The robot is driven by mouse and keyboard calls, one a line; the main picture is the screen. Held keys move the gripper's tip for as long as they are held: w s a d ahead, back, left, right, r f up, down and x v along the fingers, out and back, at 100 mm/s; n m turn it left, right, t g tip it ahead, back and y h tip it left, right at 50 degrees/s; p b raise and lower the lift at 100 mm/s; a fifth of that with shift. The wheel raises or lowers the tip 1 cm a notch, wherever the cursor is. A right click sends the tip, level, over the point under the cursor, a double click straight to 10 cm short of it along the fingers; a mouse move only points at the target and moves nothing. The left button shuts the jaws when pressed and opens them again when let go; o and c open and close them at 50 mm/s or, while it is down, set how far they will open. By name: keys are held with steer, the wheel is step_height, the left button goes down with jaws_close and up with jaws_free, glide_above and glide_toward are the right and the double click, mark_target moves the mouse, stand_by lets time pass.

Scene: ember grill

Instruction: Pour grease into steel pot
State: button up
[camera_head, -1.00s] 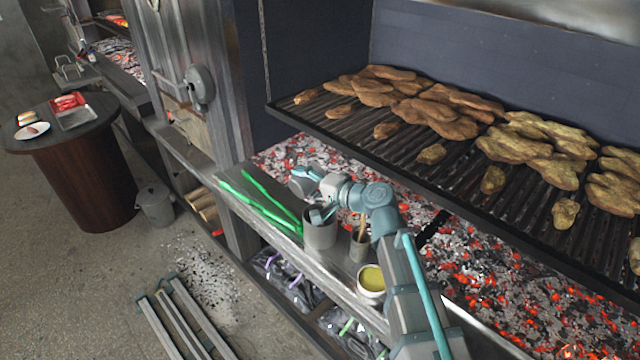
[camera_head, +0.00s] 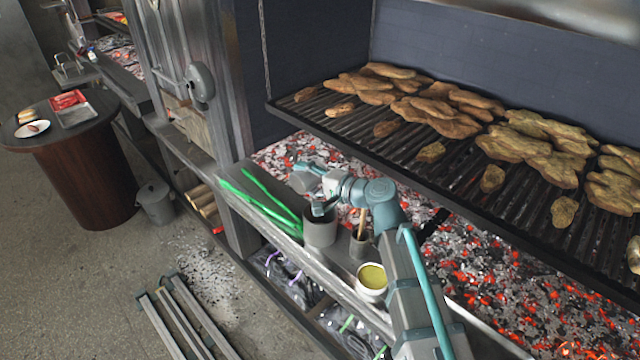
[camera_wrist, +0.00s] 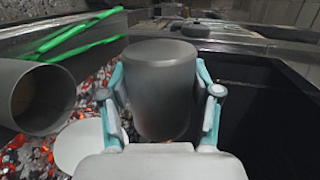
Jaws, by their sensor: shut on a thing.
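My gripper (camera_wrist: 162,100) is shut on a grey metal cylinder (camera_wrist: 160,85), with one teal finger on each side. In the head view the held cylinder (camera_head: 303,181) is up beside the pot, over the coal side of the ledge. I cannot see its contents or any liquid flowing. The grey steel pot (camera_head: 320,232) stands upright on the ledge, below and close to my gripper. In the wrist view the open-mouthed pot (camera_wrist: 38,97) is left of the held cylinder, apart from it.
Green tongs (camera_head: 262,203) lie left of the pot. A small cup with a brush (camera_head: 360,243) and a yellow-filled bowl (camera_head: 371,279) stand to its right. Glowing coals (camera_head: 480,270) lie behind, under a grill rack (camera_head: 340,128) bearing food. A pale disc (camera_wrist: 78,145) is unclear.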

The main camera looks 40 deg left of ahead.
mark_target(314, 160)
steer(key=shift+w+r+m, duration=0.2)
steer(key=shift+r+m, duration=0.1)
steer(key=shift+m, duration=0.2)
steer(key=shift+w+r+m+g+p, duration=0.2)
steer(key=shift+m+g+p, duration=0.1)
steer(key=shift+p, duration=0.1)
steer(key=shift+m, duration=0.3)
steer(key=shift+w+d+r+m+y, duration=0.1)
steer(key=shift+w+r+m+y, duration=0.1)
steer(key=shift+m+y, duration=0.1)
steer(key=shift+w+r+m+g+p, duration=0.4)
steer(key=shift+m+p, duration=0.3)
steer(key=shift+m, duration=0.2)
steer(key=shift+w+d+r+m+g+y+p, duration=0.15)
steer(key=shift+w+m+y+p, duration=0.25)
steer(key=shift+m, duration=0.35)
steer(key=shift+w+a+r+m+g+y+p, duration=0.1)
steer(key=shift+w+m+g+p, duration=0.1)
steer(key=shift+w+m, duration=0.4)
steer(key=shift+w+d+m+y+p, duration=0.15)
steer(key=shift+w+m+y+p, duration=0.25)
steer(key=shift+m, duration=0.85)
